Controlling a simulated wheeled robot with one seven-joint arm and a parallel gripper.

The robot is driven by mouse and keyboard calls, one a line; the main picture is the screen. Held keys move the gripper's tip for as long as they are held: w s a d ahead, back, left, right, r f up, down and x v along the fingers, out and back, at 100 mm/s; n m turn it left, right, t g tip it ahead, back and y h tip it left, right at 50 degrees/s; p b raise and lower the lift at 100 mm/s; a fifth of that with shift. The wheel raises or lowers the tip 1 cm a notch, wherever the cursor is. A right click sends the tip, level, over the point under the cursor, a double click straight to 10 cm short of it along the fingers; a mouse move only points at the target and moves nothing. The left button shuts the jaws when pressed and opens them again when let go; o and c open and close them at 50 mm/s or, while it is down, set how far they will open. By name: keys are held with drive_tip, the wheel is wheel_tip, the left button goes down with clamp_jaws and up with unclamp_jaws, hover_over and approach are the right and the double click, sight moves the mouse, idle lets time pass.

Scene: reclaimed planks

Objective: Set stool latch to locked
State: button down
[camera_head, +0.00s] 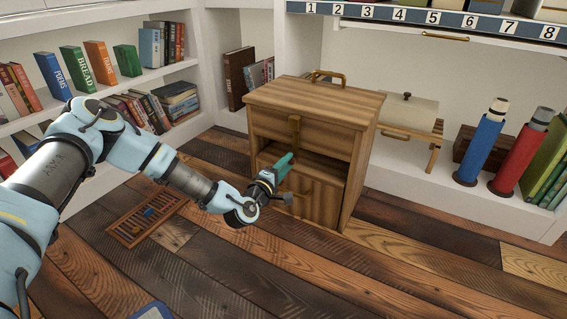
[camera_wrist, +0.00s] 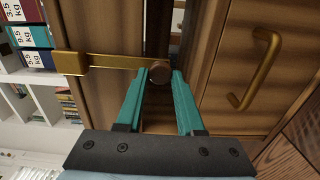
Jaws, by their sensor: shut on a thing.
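The wooden cabinet-shaped stool (camera_head: 268,126) stands on the floor in the middle of the head view. Its brass latch (camera_head: 295,126) is on the upper front. In the wrist view the latch's brass bar (camera_wrist: 118,62) runs from a square brass block at the left to a round brown knob (camera_wrist: 160,73) beside a dark gap. My gripper (camera_head: 285,163) is at the front of the stool, below the latch block. In the wrist view its teal fingers (camera_wrist: 160,84) are shut on the knob from either side. The fingers hide the knob in the head view.
A brass handle (camera_wrist: 255,70) is on the front panel to the right in the wrist view. A slatted wooden tray (camera_head: 146,220) lies on the floor at the left. White bookshelves (camera_head: 65,119) and a low ledge with blue and red cylinders (camera_head: 484,145) flank the stool. Front floor is mostly clear.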

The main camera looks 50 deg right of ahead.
drive_tip(key=shift+s, duration=0.15)
idle(0.4)
drive_tip(key=c, duration=0.6)
unclamp_jaws()
drive_tip(key=shift+o, duration=0.2)
drive_tip(key=p+v, duration=0.4)
drive_tip(key=v, duration=0.6)
drive_tip(key=shift+a, duration=0.35)
